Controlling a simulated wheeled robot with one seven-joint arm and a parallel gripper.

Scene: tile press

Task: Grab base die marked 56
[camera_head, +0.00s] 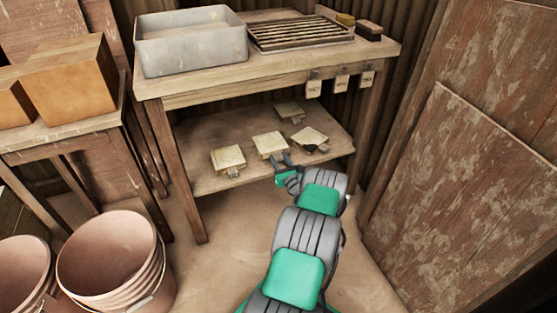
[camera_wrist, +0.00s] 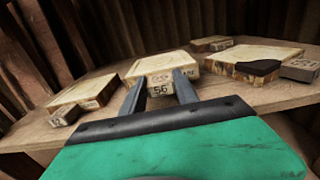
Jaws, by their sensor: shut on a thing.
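The base die marked 56 (camera_wrist: 160,68) is a pale square block with a darker tag on its front that reads 56. It rests on the lower shelf, and it also shows in the head view (camera_head: 270,143). My gripper (camera_wrist: 156,78) is at the front of this die, shut on its tag with one finger on each side. In the head view my gripper (camera_head: 285,160) reaches in from the lower right.
On the same shelf (camera_head: 205,182) stand a die at left (camera_head: 228,158), a die at right (camera_head: 309,138) with a dark patch, and one behind (camera_head: 290,110). The worktop above holds a grey tub (camera_head: 190,45) and a slatted rack (camera_head: 300,33). Pink buckets (camera_head: 110,255) stand at lower left.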

